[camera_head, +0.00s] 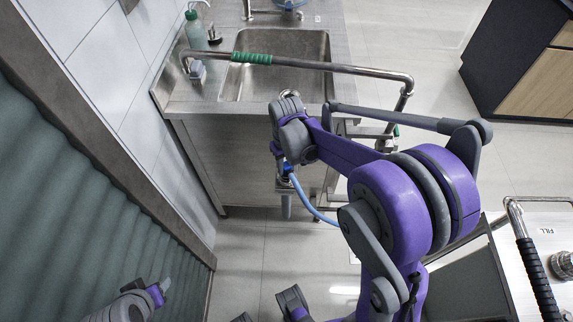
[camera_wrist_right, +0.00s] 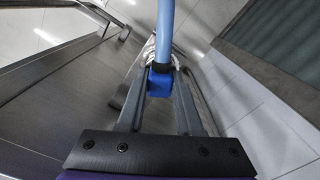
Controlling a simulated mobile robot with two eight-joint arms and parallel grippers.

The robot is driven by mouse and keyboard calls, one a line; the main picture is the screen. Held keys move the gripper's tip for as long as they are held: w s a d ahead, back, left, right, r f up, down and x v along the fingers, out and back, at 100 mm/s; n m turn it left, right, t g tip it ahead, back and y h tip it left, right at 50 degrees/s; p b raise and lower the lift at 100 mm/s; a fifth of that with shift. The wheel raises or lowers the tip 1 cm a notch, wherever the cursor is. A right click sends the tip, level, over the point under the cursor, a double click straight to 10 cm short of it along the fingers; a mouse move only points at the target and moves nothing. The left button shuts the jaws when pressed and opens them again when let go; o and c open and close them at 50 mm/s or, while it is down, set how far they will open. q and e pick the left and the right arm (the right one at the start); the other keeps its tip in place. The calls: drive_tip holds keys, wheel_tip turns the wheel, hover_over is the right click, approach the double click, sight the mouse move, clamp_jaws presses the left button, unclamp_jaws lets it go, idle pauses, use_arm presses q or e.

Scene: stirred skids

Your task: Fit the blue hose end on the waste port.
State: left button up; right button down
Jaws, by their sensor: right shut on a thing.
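The blue hose end (camera_wrist_right: 160,83) sits between the two grey fingers of my right gripper (camera_wrist_right: 163,70), with the pale blue hose rising from it in the right wrist view. In the head view my right gripper (camera_head: 283,165) points down in front of the sink cabinet, and the light blue hose (camera_head: 308,197) curves away to the lower right. A grey metal fitting on an upright pipe (camera_head: 286,206) stands just below; it looks like the waste port. I cannot tell whether the hose end touches it. At the lower left, a grey and purple part looks like my left gripper (camera_head: 156,293); its jaws are unclear.
A steel sink (camera_head: 282,62) with a green-sleeved rail (camera_head: 252,58) stands behind. A green bottle (camera_head: 196,30) is at its left. A green corrugated shutter (camera_head: 70,200) borders the left. A counter marked FILL (camera_head: 546,231) is at right. Floor lies open between.

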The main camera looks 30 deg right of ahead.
drive_tip(key=shift+f+b, duration=0.45)
drive_tip(key=shift+f, duration=0.25)
idle(0.4)
drive_tip(key=shift+c, duration=0.9)
unclamp_jaws()
drive_tip(key=shift+r, duration=0.15)
drive_tip(key=shift+r+p, duration=2.65)
drive_tip(key=shift+r, duration=1.3)
